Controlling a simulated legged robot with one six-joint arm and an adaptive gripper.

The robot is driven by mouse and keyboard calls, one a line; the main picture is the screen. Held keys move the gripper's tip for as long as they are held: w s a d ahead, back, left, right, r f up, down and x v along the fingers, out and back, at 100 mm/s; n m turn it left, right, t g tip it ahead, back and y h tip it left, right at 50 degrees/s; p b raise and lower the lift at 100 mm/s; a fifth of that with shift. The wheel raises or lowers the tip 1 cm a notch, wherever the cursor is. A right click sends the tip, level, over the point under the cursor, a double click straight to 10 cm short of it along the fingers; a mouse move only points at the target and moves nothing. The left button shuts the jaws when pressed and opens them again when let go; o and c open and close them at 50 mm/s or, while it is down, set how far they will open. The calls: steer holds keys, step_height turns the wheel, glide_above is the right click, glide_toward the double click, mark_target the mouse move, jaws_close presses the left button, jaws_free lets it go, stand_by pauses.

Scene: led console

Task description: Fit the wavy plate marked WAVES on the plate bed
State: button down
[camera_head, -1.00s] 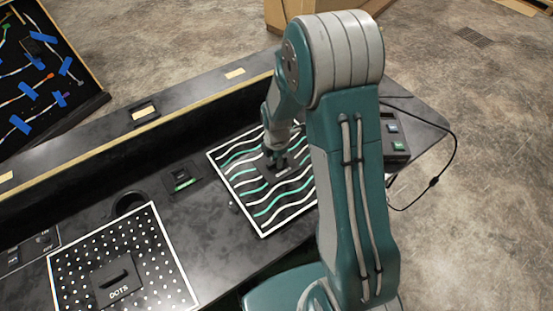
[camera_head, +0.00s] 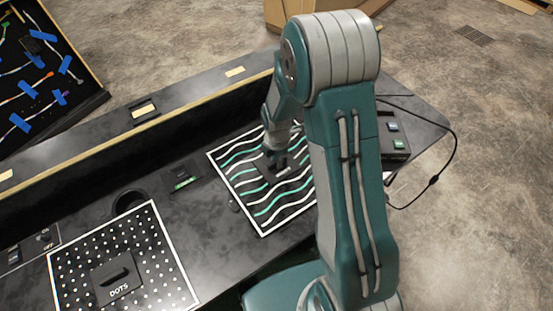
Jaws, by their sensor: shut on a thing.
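The wavy plate (camera_head: 262,208) is a dark square with white and green wavy lines and a white edge. It lies on or just above the console top, in the middle of the view; I cannot tell whether it is seated flat. My gripper (camera_head: 278,164) points down at the plate's centre and is shut on its dark handle (camera_head: 283,170). My arm hides the plate's right side. The plate bed is not visible as a separate thing, and any WAVES lettering is too small to read.
A dotted plate marked DOTS (camera_head: 155,262) lies on the console (camera_head: 215,235) at lower left. A small device with a green light (camera_head: 181,179) and a round hole (camera_head: 129,201) are between the plates. A switch box (camera_head: 393,136) with a cable stands at right. A raised ledge (camera_head: 180,115) runs behind.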

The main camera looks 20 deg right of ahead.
steer(key=shift+f, duration=0.35)
stand_by(0.5)
steer(key=c, duration=0.5)
jaws_free()
step_height(320, 180, up, 12)
steer(key=shift+f, duration=0.1)
stand_by(0.4)
